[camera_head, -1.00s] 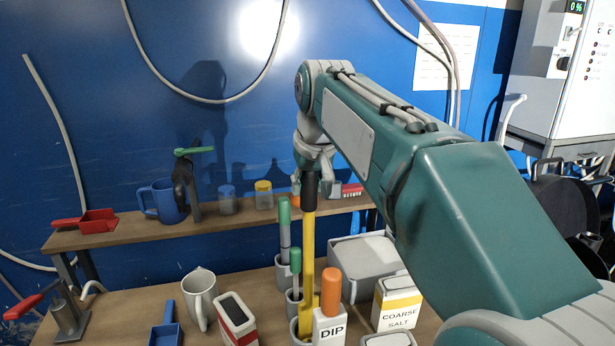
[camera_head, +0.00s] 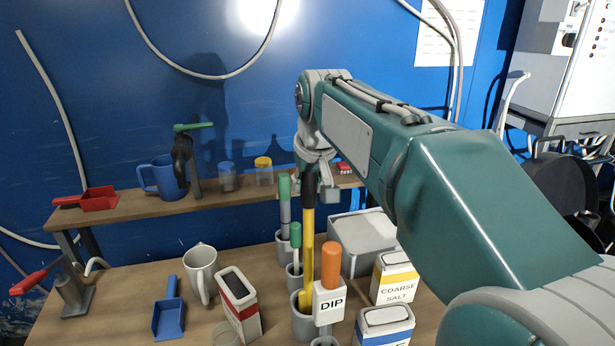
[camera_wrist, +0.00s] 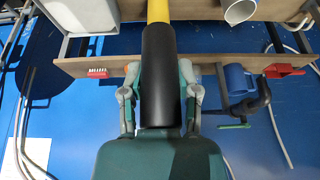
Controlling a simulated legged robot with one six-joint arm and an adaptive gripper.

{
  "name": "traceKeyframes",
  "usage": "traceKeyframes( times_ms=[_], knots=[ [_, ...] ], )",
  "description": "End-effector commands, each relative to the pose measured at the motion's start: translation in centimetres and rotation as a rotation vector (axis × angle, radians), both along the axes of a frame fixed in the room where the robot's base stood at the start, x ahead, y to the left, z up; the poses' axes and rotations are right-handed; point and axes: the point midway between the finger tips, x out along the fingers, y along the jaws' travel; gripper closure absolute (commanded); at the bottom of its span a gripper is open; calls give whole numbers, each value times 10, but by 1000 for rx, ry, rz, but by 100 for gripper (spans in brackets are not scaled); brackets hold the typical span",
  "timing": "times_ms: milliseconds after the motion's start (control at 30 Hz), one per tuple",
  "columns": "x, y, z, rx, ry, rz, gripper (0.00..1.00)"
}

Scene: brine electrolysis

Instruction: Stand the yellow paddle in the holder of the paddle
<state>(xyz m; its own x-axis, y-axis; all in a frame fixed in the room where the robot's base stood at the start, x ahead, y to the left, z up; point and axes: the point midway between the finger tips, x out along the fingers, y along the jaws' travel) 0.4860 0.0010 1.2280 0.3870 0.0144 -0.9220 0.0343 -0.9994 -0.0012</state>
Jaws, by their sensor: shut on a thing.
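The yellow paddle (camera_head: 307,245) hangs upright, with a black grip on its upper end. My gripper (camera_head: 313,172) is shut on that black grip, which also shows between the fingers in the wrist view (camera_wrist: 161,80). The paddle's lower end is at the mouth of a grey round holder (camera_head: 302,325) on the bench and appears to be inside it.
An orange-handled tool with a DIP label (camera_head: 329,303) stands close right of the holder. Green-handled tools (camera_head: 295,240) stand behind left. A grey bin (camera_head: 365,240), salt box (camera_head: 393,280), red-topped box (camera_head: 239,305), mug (camera_head: 201,272) and blue scoop (camera_head: 168,312) crowd the bench.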

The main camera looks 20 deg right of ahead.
Motion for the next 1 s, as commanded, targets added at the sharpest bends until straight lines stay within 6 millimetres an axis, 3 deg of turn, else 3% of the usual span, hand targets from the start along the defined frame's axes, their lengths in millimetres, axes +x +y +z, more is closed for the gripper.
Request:
traceKeyframes(
  times_ms=[367, 400, 500, 867, 1000],
  knots=[
    [0, 0, -2, 0, -1, 0, 100],
    [0, 0, -2, 0, -1, 0, 54],
    [0, 0, -2, 0, -1, 0, 18],
    [0, 0, -3, 0, 2, 0, 18],
    [-4, 0, 7, 0, -1, 0, 18]
  ],
)
